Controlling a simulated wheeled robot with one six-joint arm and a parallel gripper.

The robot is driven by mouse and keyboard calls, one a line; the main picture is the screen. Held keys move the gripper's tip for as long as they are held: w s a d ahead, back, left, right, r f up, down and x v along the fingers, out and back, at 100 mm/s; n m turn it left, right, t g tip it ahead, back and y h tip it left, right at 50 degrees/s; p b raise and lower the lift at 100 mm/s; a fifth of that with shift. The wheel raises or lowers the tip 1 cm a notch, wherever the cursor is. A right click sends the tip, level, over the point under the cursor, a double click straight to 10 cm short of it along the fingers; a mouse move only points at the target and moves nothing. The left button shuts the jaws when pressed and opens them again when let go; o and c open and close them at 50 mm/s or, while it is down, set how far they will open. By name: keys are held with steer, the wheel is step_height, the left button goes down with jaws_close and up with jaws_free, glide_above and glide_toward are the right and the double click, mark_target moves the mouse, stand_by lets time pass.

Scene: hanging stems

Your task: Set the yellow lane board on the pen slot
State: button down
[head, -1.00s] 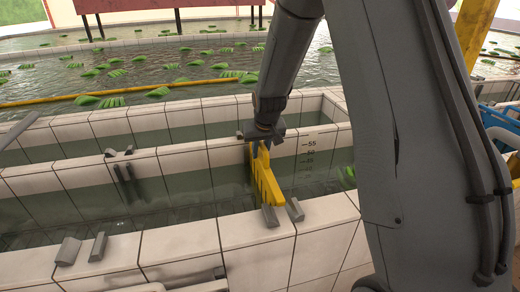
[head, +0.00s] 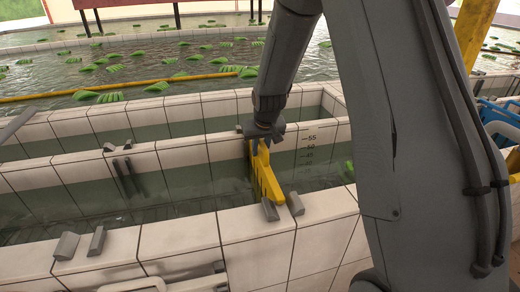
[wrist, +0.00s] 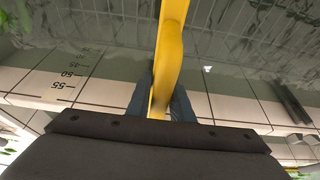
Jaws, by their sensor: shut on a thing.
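The yellow lane board (head: 267,182) spans the narrow water channel crosswise, with its near end between two grey guide blocks (head: 269,209) on the near wall. It looks lengthwise across the channel; whether it is fully seated I cannot tell. My gripper (head: 262,142) is shut on the board's upper part by the far wall. In the wrist view the board (wrist: 168,60) runs up between my dark fingers (wrist: 160,103). The far guides at this slot are mostly hidden behind my gripper.
Another pair of guide blocks (head: 97,241) stands left on the near wall, facing far-wall guides (head: 124,172). A depth scale (head: 309,150) is right of my gripper. A yellow floating boom (head: 130,88) and green floating clumps lie beyond. A blue crate (head: 500,118) is at right.

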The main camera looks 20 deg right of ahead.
steer(key=shift+f, duration=0.2)
steer(key=shift+c, duration=0.8)
jaws_free()
steer(key=shift+p+v, duration=3.5)
steer(key=shift+v, duration=1.5)
steer(key=shift+s, duration=0.1)
steer(key=shift+f, duration=0.1)
